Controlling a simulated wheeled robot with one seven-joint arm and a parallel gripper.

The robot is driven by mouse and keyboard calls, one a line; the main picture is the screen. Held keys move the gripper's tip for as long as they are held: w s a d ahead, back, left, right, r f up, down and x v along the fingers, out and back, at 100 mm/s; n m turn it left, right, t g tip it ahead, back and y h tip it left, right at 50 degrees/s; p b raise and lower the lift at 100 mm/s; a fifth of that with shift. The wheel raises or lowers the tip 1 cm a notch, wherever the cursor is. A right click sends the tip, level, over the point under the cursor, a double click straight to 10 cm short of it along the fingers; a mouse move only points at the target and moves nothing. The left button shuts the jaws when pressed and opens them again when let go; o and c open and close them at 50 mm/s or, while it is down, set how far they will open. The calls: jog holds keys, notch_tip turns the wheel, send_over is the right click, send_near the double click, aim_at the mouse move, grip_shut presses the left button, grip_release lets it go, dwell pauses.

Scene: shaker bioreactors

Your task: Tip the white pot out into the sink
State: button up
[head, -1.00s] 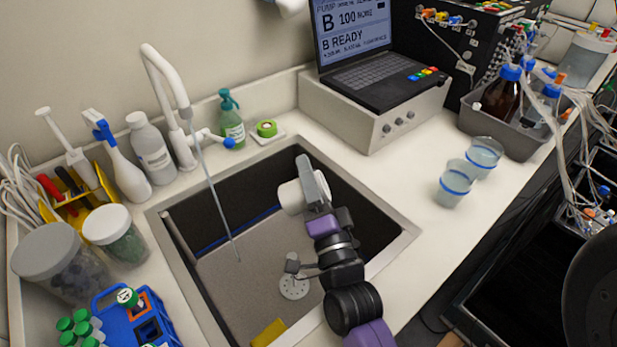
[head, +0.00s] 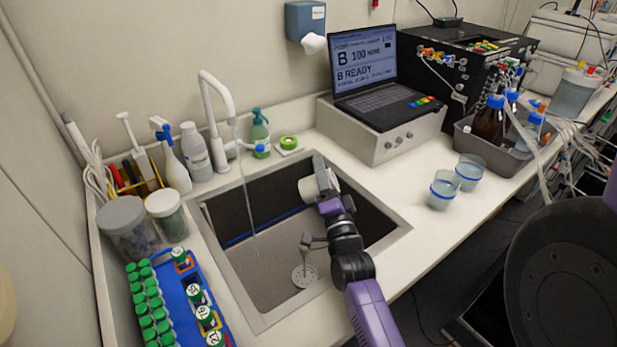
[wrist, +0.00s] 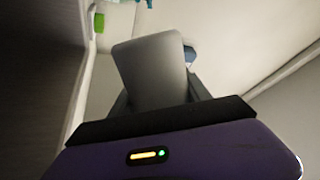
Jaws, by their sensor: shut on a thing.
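The white pot (head: 306,190) is held over the right part of the sink (head: 402,232), lying on its side at my fingers. My gripper (head: 318,180) is shut on it, with its grey finger covering part of the pot. The pot's mouth and contents are hidden. The sink floor below shows a round drain (head: 304,275).
A white tap (head: 216,95) with a thin stream stands behind the sink. A laptop (head: 365,75) on a white box is behind right. Two clear cups (head: 444,190) stand on the right counter. A blue rack (head: 200,300) of green-capped tubes and lidded jars (head: 167,215) are at left.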

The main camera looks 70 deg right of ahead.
jog(key=shift+w+a+f, duration=0.15)
jog(key=shift+a, duration=0.05)
jog(key=shift+f+m+h, duration=0.1)
jog(key=shift+m+h, duration=0.2)
jog(key=shift+m, duration=0.5)
jog(key=shift+s+d+f+m+g+h+p, duration=0.1)
jog(key=shift+s+m+g+h, duration=0.15)
jog(key=shift+m, duration=0.5)
jog(key=shift+s+d+r+m+g+h+p, duration=0.15)
jog(key=shift+m+g, duration=0.2)
jog(key=shift+m, duration=0.45)
jog(key=shift+s+f+m+g+h+p, duration=0.1)
jog(key=shift+s+f+m+g+h, duration=0.15)
jog(key=shift+m, duration=0.5)
jog(key=shift+s+d+r+m+g+h+p, duration=0.15)
jog(key=shift+m+g, duration=0.1)
jog(key=shift+m, duration=0.3)
jog(key=shift+m+g+h+p, duration=0.1)
jog(key=shift+m+g, duration=0.15)
jog(key=shift+m, duration=0.35)
jog(key=shift+s+d+r+m+g+h+p, duration=0.15)
jog(key=shift+m+g, duration=0.1)
jog(key=shift+m, duration=0.3)
jog(key=shift+a+f, duration=0.1)
